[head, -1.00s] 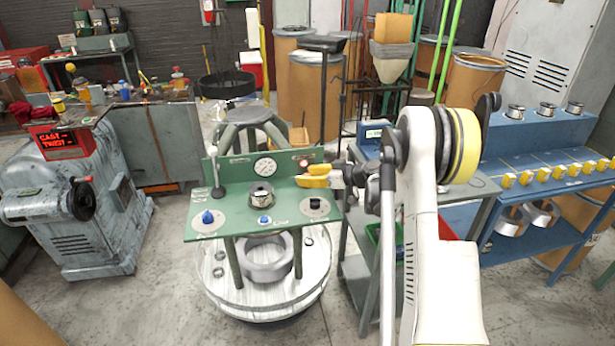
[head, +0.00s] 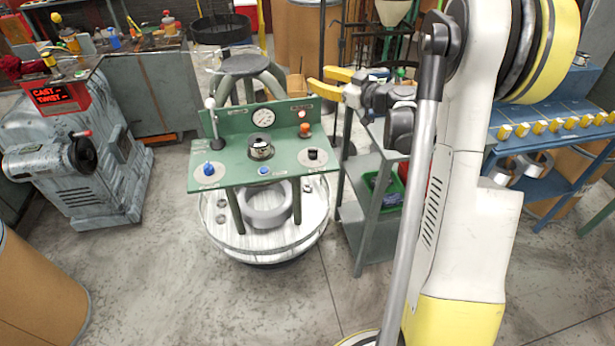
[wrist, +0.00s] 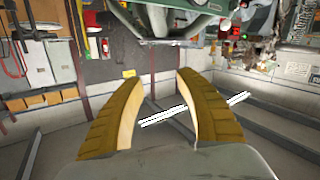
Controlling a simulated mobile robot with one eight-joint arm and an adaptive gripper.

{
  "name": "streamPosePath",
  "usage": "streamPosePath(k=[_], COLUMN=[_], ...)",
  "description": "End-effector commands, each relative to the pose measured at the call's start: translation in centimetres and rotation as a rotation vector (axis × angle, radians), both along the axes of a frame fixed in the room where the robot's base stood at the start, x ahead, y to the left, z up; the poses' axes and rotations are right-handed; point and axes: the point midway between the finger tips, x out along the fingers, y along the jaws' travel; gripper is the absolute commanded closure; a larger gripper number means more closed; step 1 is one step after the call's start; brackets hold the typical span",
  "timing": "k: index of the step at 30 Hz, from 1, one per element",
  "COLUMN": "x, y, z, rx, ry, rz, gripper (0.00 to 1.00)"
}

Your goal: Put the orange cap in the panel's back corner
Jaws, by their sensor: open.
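The orange cap (head: 305,129) stands upright on the green panel (head: 232,172), at its back right corner in the head view. It is near the foot of the panel's raised back plate. My gripper (head: 321,80) is above and behind that corner, clear of the cap, with its yellow fingers apart. In the wrist view the fingers (wrist: 155,95) are also spread, with nothing between them. I cannot make out the cap in the wrist view.
The panel also carries a gauge (head: 262,117), a metal coil part (head: 260,147), a blue knob (head: 208,169) and a black knob (head: 312,154). A grey cart (head: 372,222) stands to the right. Bare floor lies in front.

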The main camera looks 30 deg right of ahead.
Motion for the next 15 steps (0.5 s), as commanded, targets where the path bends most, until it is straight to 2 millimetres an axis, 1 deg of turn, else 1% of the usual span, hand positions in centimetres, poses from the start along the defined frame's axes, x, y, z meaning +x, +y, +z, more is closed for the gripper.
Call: streamPosePath(k=[1, 2, 3, 5, 6, 7, 8, 9, 11, 12, 14, 15], x=[0.3, 0.3, 0.0, -0.9, -1.8, -2.7, -3.6, -5.0, -7.4, -9.2, -12.1, -14.2], y=[1.6, 2.1, 2.6, 3.1, 3.4, 3.6, 3.9, 4.3, 5.0, 5.8, 7.3, 8.6], z=[4.7, 7.2, 10.2, 13.7, 15.4, 16.3, 16.9, 17.2, 16.8, 15.9, 13.7, 11.9], rx=[-0.002, -0.003, 0.0, 0.01, 0.019, 0.028, 0.038, 0.05, 0.068, 0.077, 0.087, 0.091], ry=[-0.084, -0.13, -0.178, -0.223, -0.234, -0.232, -0.221, -0.192, -0.123, -0.059, 0.057, 0.146], rz=[-0.059, -0.108, -0.176, -0.281, -0.353, -0.405, -0.454, -0.517, -0.598, -0.64, -0.683, -0.696], gripper=[0.58, 0.58, 0.58, 0.58, 0.58, 0.58, 0.58, 0.58, 0.58, 0.58, 0.58, 0.58])
